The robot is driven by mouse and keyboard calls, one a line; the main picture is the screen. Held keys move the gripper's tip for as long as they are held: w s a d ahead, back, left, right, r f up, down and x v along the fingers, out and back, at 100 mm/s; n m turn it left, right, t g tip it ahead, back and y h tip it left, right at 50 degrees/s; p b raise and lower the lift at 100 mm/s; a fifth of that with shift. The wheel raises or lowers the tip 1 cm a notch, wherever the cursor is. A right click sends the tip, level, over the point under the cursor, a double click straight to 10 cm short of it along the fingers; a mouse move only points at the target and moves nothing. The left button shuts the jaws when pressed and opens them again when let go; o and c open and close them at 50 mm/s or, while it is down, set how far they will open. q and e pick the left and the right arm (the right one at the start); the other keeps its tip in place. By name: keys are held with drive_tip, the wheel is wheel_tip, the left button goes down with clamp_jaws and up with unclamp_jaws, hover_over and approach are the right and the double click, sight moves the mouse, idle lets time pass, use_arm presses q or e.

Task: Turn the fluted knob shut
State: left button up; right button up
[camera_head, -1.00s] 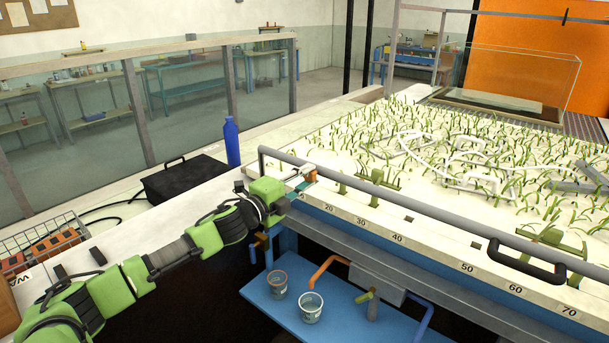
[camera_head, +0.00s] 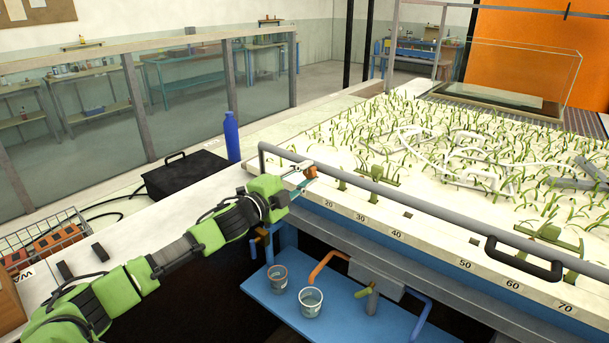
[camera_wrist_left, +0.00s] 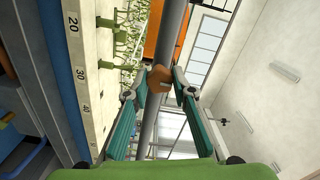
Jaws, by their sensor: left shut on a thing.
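The fluted knob (camera_head: 311,171) is a small orange-brown piece by the grey rail at the near left corner of the flume. In the left wrist view the knob (camera_wrist_left: 161,77) lies between the fingertips, in front of the rail. My left gripper (camera_head: 305,176) reaches it from the left, with one teal finger on each side. The left wrist view shows my left gripper (camera_wrist_left: 160,85) shut on the knob, its fingers angled inward. The knob's flutes are too small to make out. My right gripper is not in view.
The grey rail (camera_head: 400,205) runs along the flume's front edge, above a numbered scale. A black handle (camera_head: 525,262) sits on it further right. Two cups (camera_head: 311,301) stand on the blue shelf below. A blue bottle (camera_head: 232,137) and a black case (camera_head: 185,175) stand behind my arm.

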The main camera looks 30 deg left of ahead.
use_arm(q)
drive_tip(key=o, duration=0.8)
drive_tip(key=shift+r, duration=0.2)
drive_tip(key=o, duration=0.3)
drive_tip(key=shift+w, duration=0.1)
drive_tip(key=shift+d+f, duration=0.1)
drive_tip(key=shift+f, duration=0.05)
drive_tip(key=shift+s+f, duration=0.1)
drive_tip(key=shift+s, duration=0.4)
drive_tip(key=shift+s+a, duration=0.15)
drive_tip(key=shift+s, duration=1.65)
drive_tip(key=shift+s+a, duration=0.15)
drive_tip(key=shift+s, duration=1.7)
drive_tip(key=shift+s+a, duration=0.15)
drive_tip(key=shift+s, duration=1.65)
